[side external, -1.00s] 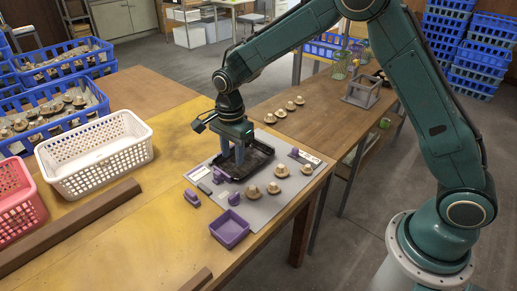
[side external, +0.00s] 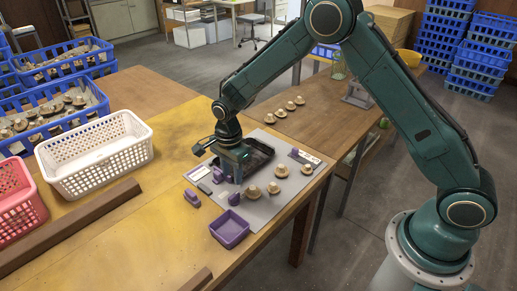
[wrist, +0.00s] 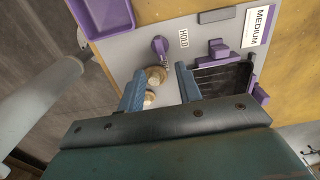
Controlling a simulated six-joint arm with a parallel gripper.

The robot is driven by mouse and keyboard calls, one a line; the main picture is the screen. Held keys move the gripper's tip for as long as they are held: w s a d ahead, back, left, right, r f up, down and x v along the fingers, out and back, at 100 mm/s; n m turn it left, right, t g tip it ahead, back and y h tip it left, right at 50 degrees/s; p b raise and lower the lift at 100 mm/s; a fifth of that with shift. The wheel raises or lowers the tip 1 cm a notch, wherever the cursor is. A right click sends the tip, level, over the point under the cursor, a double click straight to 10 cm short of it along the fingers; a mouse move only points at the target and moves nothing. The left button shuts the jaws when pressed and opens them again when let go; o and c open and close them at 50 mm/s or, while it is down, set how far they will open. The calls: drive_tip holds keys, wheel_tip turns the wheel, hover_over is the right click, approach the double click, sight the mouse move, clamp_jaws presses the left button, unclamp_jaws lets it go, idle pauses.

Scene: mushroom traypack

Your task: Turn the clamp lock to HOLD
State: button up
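The clamp lock is a purple knob (wrist: 160,45) on the grey mat, beside the white HOLD label (wrist: 183,38) in the wrist view. The knob also shows in the side view (side external: 234,198), close to the purple bin. My gripper (wrist: 160,88) is open and empty, its two blue fingers apart. In the wrist view the knob lies beyond the fingertips, untouched. In the side view my gripper (side external: 231,177) hangs over the near edge of the black tray (side external: 259,158). The lock's exact pointing direction is hard to tell.
Tan mushrooms (wrist: 155,75) sit on the mat near the knob. A purple bin (side external: 230,228) stands at the mat's near corner. A purple clamp block (wrist: 219,48) and a MEDIUM card (wrist: 257,25) lie beside the tray. A white basket (side external: 95,155) stands left.

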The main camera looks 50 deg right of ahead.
sight(234, 195)
wheel_tip(234, 195, down, 8)
drive_tip(key=shift+f, duration=0.15)
idle(0.3)
clamp_jaws()
